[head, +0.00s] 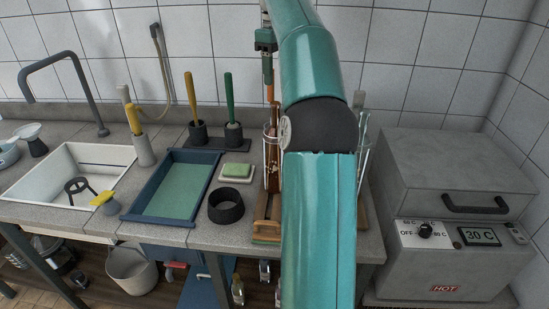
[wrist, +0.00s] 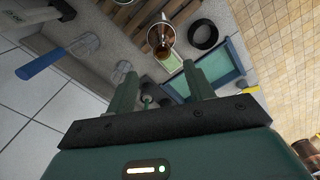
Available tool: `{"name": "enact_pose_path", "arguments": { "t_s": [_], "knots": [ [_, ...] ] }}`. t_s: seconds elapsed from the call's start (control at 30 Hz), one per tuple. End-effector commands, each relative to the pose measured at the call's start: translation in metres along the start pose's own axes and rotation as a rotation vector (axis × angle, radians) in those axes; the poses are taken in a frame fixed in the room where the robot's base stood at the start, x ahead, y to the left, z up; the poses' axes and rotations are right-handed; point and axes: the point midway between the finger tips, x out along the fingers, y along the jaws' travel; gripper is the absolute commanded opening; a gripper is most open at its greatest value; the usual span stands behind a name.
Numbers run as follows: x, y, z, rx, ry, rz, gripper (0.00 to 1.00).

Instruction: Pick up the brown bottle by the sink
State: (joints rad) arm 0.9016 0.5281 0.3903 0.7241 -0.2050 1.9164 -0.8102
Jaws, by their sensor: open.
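A brown, bottle-like shape (head: 272,148) stands upright beside my arm in the head view, within or behind a clear glass vessel. I cannot tell which. Its right side is hidden by my arm. In the wrist view the brown shape (wrist: 162,50) shows inside a pale round rim, beyond my fingertips. My gripper (head: 267,68) hangs above it in the head view, near the wall. In the wrist view my gripper (wrist: 160,82) has its fingers spread, with nothing between them. The white sink (head: 52,178) is at the left.
A blue tray (head: 172,190), a green soap on a dish (head: 237,172) and a black ring (head: 226,205) lie left of the brown shape. Brushes (head: 231,115) stand behind. A grey heater box (head: 440,200) is at the right. A blue-handled tool (wrist: 42,62) shows in the wrist view.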

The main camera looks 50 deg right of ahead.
Motion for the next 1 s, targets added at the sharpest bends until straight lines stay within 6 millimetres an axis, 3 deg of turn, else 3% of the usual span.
{"name": "enact_pose_path", "arguments": {
  "t_s": [0.4,0.67,1.0],
  "knots": [
    [0.058,-0.001,0.002,0.0,-0.002,-0.001,0.53],
    [0.08,0.001,0.001,-0.001,0.0,0.0,0.53],
    [0.124,0.0,0.0,-0.002,-0.001,-0.001,0.53]
  ]
}}
